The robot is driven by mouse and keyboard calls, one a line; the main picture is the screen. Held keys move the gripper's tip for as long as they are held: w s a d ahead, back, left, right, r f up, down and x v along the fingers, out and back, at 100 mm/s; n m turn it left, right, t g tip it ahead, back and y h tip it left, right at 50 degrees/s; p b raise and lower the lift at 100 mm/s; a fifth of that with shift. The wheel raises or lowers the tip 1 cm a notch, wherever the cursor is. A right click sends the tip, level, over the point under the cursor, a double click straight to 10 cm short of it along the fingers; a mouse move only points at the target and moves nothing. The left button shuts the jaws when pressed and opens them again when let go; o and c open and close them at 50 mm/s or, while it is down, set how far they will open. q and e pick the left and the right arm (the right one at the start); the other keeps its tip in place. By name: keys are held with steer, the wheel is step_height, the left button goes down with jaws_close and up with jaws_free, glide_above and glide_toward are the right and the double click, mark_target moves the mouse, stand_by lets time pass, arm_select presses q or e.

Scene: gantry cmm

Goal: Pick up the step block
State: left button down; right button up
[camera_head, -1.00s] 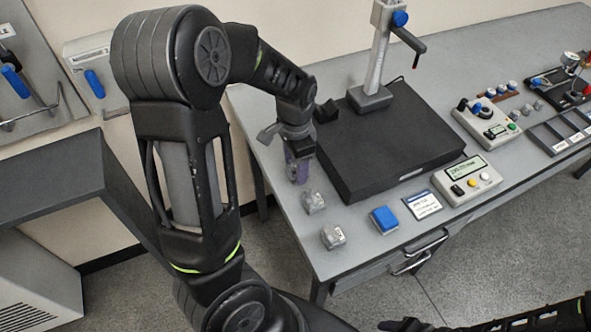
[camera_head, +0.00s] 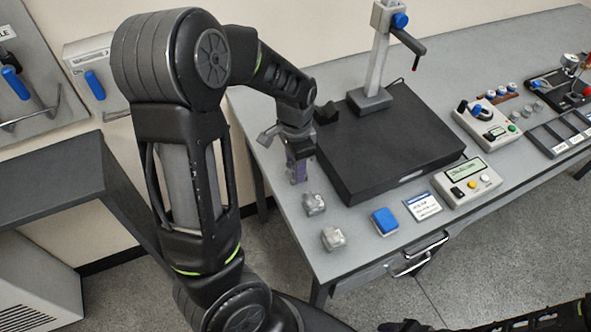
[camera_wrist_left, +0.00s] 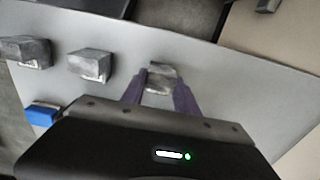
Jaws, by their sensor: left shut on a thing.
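My left gripper (camera_head: 298,177) points down at the near left part of the grey table, left of the black plate. In the left wrist view its purple fingers (camera_wrist_left: 161,92) are shut on a small grey metal block with a stepped top, which I take for the step block (camera_wrist_left: 161,74). The fingers cover its sides, and I cannot tell whether it touches the table. Two other grey blocks stand apart from the gripper: one nearer (camera_head: 314,204) and one closer to the front edge (camera_head: 333,238). My right arm shows at the bottom right; its gripper (camera_head: 405,325) is dark and cut off.
A blue block (camera_head: 384,220), a label card (camera_head: 422,206) and a display box (camera_head: 467,181) stand along the table's front. The black plate (camera_head: 390,150) with a grey column (camera_head: 377,60) is right of my left gripper. Bare table lies around the grey blocks.

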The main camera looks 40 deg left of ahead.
arm_select(q)
steer(key=shift+r, duration=0.1)
step_height(320, 180, up, 10)
steer(key=shift+f+b, duration=0.1)
steer(key=shift+b, duration=0.3)
stand_by(0.6)
